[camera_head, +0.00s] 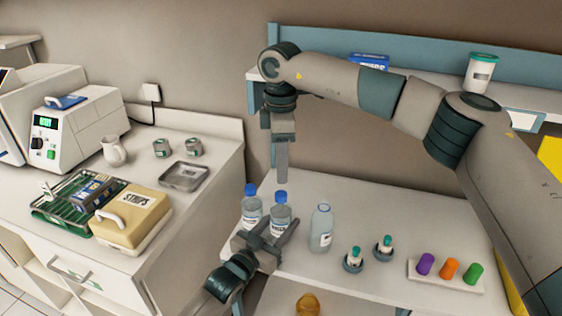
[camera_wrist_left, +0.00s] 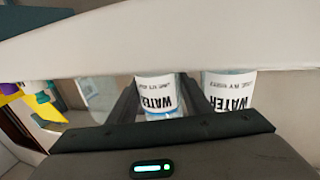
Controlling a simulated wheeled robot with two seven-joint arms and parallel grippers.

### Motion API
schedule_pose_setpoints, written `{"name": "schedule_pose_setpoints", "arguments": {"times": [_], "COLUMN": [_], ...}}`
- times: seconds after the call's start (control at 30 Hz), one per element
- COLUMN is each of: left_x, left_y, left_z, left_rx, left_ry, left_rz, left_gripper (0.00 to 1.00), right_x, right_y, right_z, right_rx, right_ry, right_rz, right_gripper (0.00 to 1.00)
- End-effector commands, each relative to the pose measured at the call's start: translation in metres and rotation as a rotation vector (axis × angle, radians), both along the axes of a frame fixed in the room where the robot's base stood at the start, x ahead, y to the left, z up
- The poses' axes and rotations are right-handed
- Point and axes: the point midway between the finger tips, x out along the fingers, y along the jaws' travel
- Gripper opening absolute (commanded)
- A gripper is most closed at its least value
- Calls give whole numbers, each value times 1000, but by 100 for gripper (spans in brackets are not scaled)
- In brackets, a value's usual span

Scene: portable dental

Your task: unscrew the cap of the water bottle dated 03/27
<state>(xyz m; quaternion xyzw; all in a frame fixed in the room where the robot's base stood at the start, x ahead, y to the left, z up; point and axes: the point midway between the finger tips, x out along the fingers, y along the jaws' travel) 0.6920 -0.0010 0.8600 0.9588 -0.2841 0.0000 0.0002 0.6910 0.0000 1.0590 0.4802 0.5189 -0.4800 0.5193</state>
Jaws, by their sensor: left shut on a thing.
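A water bottle (camera_head: 281,216) with a blue cap (camera_head: 281,197) stands upright on the white table. My left gripper (camera_head: 276,234) is shut on its body from the front. In the left wrist view the held bottle (camera_wrist_left: 156,97), labelled WATER, sits between the two fingers. A second blue-capped bottle (camera_head: 251,206) stands just left of it; in the left wrist view it is outside the fingers (camera_wrist_left: 229,92). The dates on the labels are too small to read. My right gripper (camera_head: 282,172) points down above the held bottle's cap, apart from it; its finger gap is not visible.
A clear bottle without a visible cap (camera_head: 321,229) stands to the right. Two small teal-topped vials (camera_head: 354,257) (camera_head: 384,246) and a rack (camera_head: 445,279) with purple, orange and green caps are further right. A counter with a beige box (camera_head: 131,218) is at left.

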Motion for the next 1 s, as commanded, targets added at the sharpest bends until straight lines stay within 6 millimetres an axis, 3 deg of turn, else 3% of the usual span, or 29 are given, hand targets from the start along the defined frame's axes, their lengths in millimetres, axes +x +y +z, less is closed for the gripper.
{"name": "schedule_pose_setpoints", "arguments": {"times": [0.6, 1.0], "left_x": [0, 0], "left_y": [0, 0], "left_z": [-1, -1], "left_rx": [1, 1], "left_ry": [2, 2], "left_rz": [0, 0], "left_gripper": [0, 0], "right_x": [-1, 0], "right_y": [0, 0], "right_z": [-69, -74], "right_rx": [-2, -1], "right_ry": [1, 0], "right_rz": [0, 0], "right_gripper": [39, 39]}}
